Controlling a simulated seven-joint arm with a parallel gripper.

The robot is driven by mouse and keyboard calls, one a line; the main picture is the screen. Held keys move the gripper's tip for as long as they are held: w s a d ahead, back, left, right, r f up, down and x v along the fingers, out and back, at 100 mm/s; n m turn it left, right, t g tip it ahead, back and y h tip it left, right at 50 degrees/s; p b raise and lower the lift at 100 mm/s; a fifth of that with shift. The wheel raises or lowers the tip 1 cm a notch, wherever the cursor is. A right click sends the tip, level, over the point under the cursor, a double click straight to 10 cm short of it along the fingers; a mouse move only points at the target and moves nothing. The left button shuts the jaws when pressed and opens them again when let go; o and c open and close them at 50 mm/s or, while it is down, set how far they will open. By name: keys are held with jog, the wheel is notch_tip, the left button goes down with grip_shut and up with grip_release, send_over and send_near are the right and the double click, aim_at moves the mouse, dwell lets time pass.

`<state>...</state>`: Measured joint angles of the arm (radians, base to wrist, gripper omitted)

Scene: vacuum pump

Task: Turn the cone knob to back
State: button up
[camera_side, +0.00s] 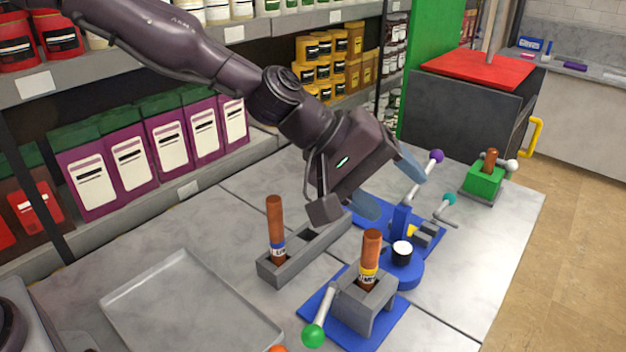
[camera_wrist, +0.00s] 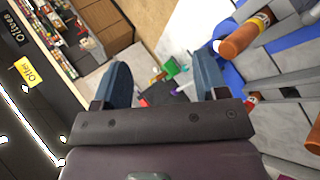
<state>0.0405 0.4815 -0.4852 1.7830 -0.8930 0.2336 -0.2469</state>
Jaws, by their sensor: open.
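No part stands out clearly as a cone knob, so I cannot tell which one it is. A blue round base with a black-and-white knob (camera_side: 402,250) sits near the middle of the bench. Behind it stands a blue fixture (camera_side: 401,220) with a purple-ball lever (camera_side: 436,157) and a teal-ball lever (camera_side: 449,199). A green block (camera_side: 484,180) with a brown peg and a white ball stands farther right; it also shows small in the wrist view (camera_wrist: 172,68). My gripper (camera_side: 390,187) is open and empty above the blue fixture, its fingers (camera_wrist: 165,80) spread apart.
Brown cylinders (camera_side: 275,220) (camera_side: 371,250) stand in grey holders. A green-ball lever (camera_side: 313,334) is at the front. A grey tray (camera_side: 165,262) lies left. Stocked shelves line the back left. A red-topped black box (camera_side: 470,100) stands at the back right.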

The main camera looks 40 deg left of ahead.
jog(key=s+a+r+m+g+y, duration=0.1)
jog(key=s+a+m+y, duration=0.1)
jog(key=s+a+m, duration=0.2)
jog(key=s+a, duration=0.2)
jog(key=shift+s+a+m+g, duration=0.15)
jog(key=shift+s+m+g, duration=0.15)
jog(key=shift+m+g, duration=0.1)
